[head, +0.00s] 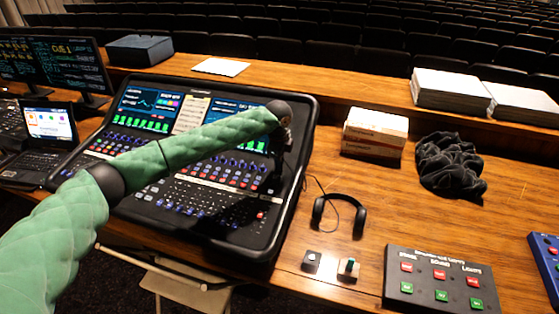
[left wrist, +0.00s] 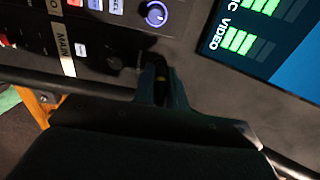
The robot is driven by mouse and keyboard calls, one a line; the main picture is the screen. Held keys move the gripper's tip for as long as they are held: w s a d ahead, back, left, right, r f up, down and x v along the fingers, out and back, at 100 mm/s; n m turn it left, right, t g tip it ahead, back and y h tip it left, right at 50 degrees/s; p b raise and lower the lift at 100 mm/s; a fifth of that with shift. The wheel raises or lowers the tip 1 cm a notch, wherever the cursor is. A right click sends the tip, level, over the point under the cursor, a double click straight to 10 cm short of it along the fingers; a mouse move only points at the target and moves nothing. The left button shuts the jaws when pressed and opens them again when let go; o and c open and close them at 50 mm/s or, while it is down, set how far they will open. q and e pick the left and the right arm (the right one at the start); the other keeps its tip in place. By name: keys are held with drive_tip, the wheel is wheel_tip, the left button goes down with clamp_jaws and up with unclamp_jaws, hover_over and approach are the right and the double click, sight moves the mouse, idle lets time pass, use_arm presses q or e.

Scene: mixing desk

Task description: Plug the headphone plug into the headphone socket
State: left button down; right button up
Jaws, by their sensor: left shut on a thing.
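My left gripper (head: 274,172) is over the right side of the mixing desk (head: 308,112), dark against its dark panel. In the left wrist view its fingers (left wrist: 161,82) point at the desk panel and are shut on the headphone plug (left wrist: 160,74), of which only a small bit shows between them. A small round dark fitting (left wrist: 113,63), perhaps the headphone socket, is on the panel just left of the fingertips. I cannot tell whether the plug touches the panel. The black headphones (head: 359,219) lie on the wooden desk, their thin cable running up and left towards the mixing desk. My right gripper is out of view.
A blue-ringed knob (left wrist: 156,14) and a MAIN label (left wrist: 62,42) are near the fingers. A white box (head: 375,132), a crumpled black cloth (head: 450,168) and a button box (head: 440,280) stand to the right. Two monitors (head: 55,65) are at the left.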

use_arm(q)
drive_tip(key=shift+p, duration=0.35)
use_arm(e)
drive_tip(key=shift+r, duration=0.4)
use_arm(q)
drive_tip(key=shift+f, duration=0.6)
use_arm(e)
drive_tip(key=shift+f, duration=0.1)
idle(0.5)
use_arm(q)
drive_tip(key=c, duration=1.3)
unclamp_jaws()
drive_tip(key=shift+c, duration=0.2)
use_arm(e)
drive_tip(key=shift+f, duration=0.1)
